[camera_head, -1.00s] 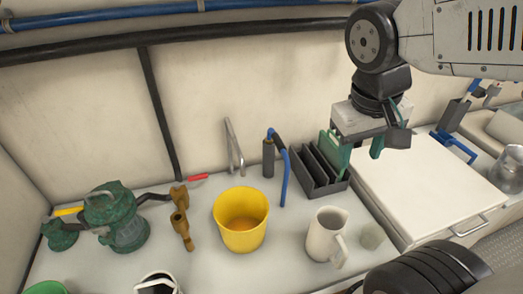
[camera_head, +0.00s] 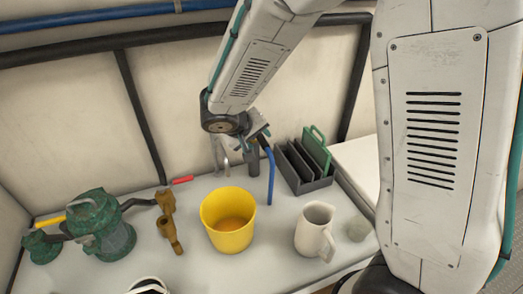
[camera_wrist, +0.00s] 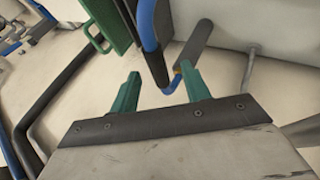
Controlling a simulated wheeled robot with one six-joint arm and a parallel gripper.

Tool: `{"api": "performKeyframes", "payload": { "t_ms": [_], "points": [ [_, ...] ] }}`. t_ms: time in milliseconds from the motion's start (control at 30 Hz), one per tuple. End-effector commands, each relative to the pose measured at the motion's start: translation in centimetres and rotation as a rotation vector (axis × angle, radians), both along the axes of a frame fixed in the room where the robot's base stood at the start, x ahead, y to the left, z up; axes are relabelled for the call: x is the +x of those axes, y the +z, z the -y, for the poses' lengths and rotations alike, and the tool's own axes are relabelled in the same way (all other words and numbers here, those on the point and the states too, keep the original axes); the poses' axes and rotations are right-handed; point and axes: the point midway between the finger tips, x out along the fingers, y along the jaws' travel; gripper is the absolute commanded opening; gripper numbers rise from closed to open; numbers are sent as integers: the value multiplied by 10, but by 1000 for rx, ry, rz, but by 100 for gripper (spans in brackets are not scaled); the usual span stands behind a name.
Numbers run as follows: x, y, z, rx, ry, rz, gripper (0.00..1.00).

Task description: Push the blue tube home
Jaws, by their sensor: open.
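The blue tube (camera_head: 270,176) stands near the back wall behind the yellow bucket, beside a dark grey cylinder (camera_head: 253,162). In the wrist view the blue tube (camera_wrist: 149,28) runs down with a dark sleeve and bends into a short blue piece near the fingertips. The dark cylinder (camera_wrist: 194,45) lies behind it. My gripper (camera_wrist: 160,88) is open, its two green fingers apart on either side of the bend. I cannot tell whether they touch it. In the head view my gripper (camera_head: 262,136) is at the tube's upper end, partly hidden by my arm.
A grey rack (camera_head: 304,178) with a green-handled board stands to the right. A yellow bucket (camera_head: 228,226) and white pitcher (camera_head: 314,231) stand in front. A brown fitting (camera_head: 168,222) and a green pump (camera_head: 101,228) are to the left.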

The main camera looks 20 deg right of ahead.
Motion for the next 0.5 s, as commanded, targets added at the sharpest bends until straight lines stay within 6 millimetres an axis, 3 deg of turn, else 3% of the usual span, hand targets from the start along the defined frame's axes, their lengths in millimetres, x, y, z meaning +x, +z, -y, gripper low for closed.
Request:
{"api": "performKeyframes", "payload": {
  "t_ms": [300, 500],
  "points": [
    [18, -32, 26, -1, -4, -5, 47],
    [23, -42, 32, 1, -1, -3, 47]
  ]
}}
